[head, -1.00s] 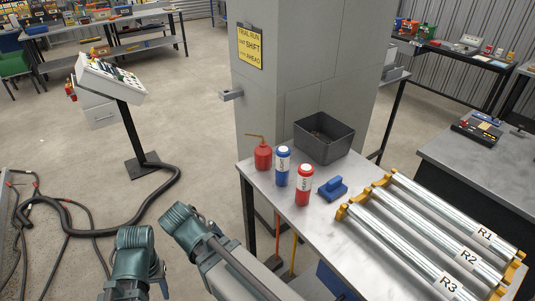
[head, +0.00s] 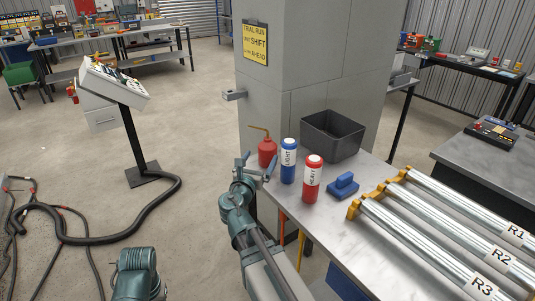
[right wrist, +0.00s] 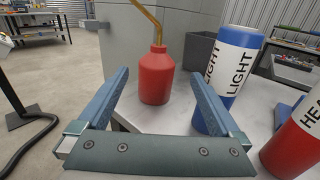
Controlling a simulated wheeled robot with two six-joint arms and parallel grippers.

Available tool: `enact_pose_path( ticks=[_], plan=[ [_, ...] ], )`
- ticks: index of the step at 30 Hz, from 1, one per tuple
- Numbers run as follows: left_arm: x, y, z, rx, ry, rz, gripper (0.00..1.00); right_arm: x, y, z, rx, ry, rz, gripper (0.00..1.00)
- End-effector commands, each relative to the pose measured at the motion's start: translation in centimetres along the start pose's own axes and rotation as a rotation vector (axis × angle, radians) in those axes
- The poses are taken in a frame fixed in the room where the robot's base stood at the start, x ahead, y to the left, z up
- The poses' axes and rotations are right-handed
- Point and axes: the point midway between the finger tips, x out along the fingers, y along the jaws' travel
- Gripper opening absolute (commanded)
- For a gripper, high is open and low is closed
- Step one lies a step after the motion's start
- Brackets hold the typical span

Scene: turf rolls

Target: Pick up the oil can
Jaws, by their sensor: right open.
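The oil can is a small red can (head: 267,150) with a thin brass spout. In the right wrist view the can (right wrist: 156,82) shows ahead, between and beyond the fingers. My right gripper (head: 257,165) is open and empty, close in front of the can; its fingers also show in the right wrist view (right wrist: 160,88). I cannot tell whether the fingers reach around the can. Part of my left arm shows at the bottom of the head view, but its gripper does not.
A blue LIGHT bottle (head: 289,160) stands just right of the can, near the right finger. A red HEAVY bottle (head: 312,178), a blue block-shaped tool (head: 343,185), a dark bin (head: 333,135) and rollers (head: 440,225) share the bench. A grey pillar (head: 290,80) rises behind.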

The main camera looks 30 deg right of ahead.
Motion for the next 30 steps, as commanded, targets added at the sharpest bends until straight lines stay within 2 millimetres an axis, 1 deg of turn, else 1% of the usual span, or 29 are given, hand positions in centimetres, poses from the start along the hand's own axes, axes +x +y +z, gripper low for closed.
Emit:
enact_pose_path(
  ticks=[1, 3, 6, 10, 12, 15, 23, 26, 30],
  plan=[
    [0.0, 0.0, 0.0, 0.000, 0.000, 0.000, 0.50, 1.1, 0.1, 0.0, 0.001, 0.000, -0.002, 1.00],
    [0.0, 0.0, 0.0, 0.000, 0.000, 0.000, 0.50, 2.6, 0.1, 0.0, 0.002, 0.001, -0.004, 1.00],
    [0.0, 0.0, 0.0, 0.000, 0.000, 0.000, 0.50, 4.5, 0.2, 0.0, 0.003, 0.001, -0.004, 1.00],
    [0.0, 0.0, 0.0, 0.000, 0.000, 0.000, 0.50, 6.5, 0.2, 0.0, 0.004, 0.001, -0.003, 1.00],
    [0.0, 0.0, 0.0, 0.000, 0.000, 0.000, 0.50, 7.2, 0.1, -0.1, 0.004, 0.001, -0.002, 1.00],
    [0.0, 0.0, 0.0, 0.000, 0.000, 0.000, 0.50, 7.7, 0.1, -0.1, 0.004, 0.002, -0.001, 1.00],
    [0.0, 0.0, 0.0, 0.000, 0.000, 0.000, 0.50, 8.1, 0.1, -0.1, 0.004, 0.002, -0.001, 1.00],
    [0.0, 0.0, 0.0, 0.000, 0.000, 0.000, 0.50, 9.0, 0.2, -0.1, 0.004, 0.002, -0.002, 1.00],
    [0.0, 0.0, 0.0, 0.000, 0.000, 0.000, 0.50, 11.0, 0.5, -0.1, 0.005, 0.002, -0.002, 1.00]
  ],
)
